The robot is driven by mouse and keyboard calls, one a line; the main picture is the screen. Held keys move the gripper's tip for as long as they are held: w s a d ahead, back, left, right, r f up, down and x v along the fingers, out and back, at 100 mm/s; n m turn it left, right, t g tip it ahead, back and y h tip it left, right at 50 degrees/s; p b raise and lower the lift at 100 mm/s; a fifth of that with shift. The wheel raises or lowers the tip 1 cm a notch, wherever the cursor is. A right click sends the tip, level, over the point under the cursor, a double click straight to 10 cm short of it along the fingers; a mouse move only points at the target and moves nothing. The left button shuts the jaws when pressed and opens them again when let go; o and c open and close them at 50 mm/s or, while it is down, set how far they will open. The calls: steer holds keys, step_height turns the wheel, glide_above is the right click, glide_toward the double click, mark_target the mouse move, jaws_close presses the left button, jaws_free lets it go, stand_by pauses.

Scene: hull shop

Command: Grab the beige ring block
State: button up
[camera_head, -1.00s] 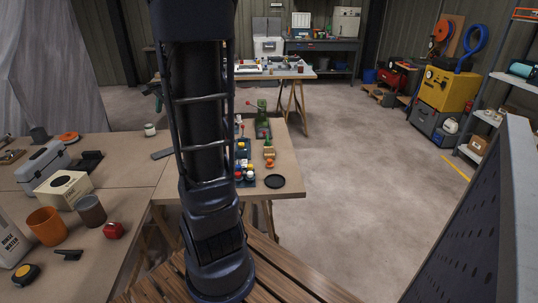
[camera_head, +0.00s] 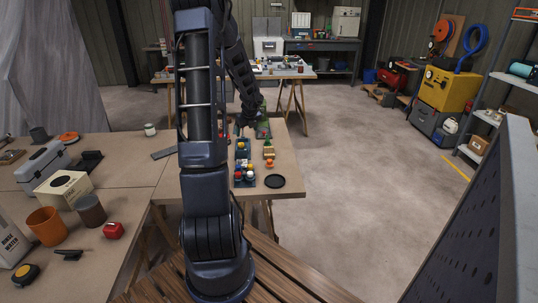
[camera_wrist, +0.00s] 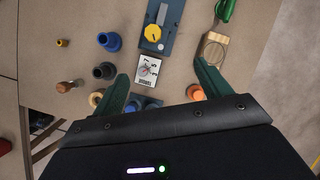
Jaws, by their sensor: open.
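The beige ring block (camera_wrist: 214,46) is a tan rectangular block with a round opening, lying on the brown table near its edge in the wrist view. In the head view it appears as a small tan block (camera_head: 268,153) on the middle table. My gripper (camera_wrist: 161,72) is open, with two green fingers spread above the table. The block lies just beyond the tip of the right finger, outside the gap between the fingers. Between and ahead of the fingers is a white dial card (camera_wrist: 148,69). Nothing is held.
A blue plate with a yellow dial (camera_wrist: 153,33) lies left of the block. A green object (camera_wrist: 226,9) lies just beyond it, and an orange piece (camera_wrist: 195,92) is by the right finger. A black dish (camera_head: 275,181) is near the table's front.

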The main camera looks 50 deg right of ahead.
steer(key=s+d+f+m+g+h, duration=0.1)
steer(key=s+d+f+m, duration=0.55)
steer(key=d, duration=0.25)
glide_above(269, 152)
steer(key=s+a, duration=0.2)
steer(key=shift+n, duration=0.45)
step_height(269, 152, down, 6)
steer(key=shift+s+r, duration=0.1)
steer(key=shift+r, duration=0.15)
steer(key=shift+d+x, duration=0.2)
steer(key=shift+x, duration=2.75)
steer(key=shift+r, duration=0.1)
steer(key=c, duration=1.1)
steer(key=shift+r, duration=0.1)
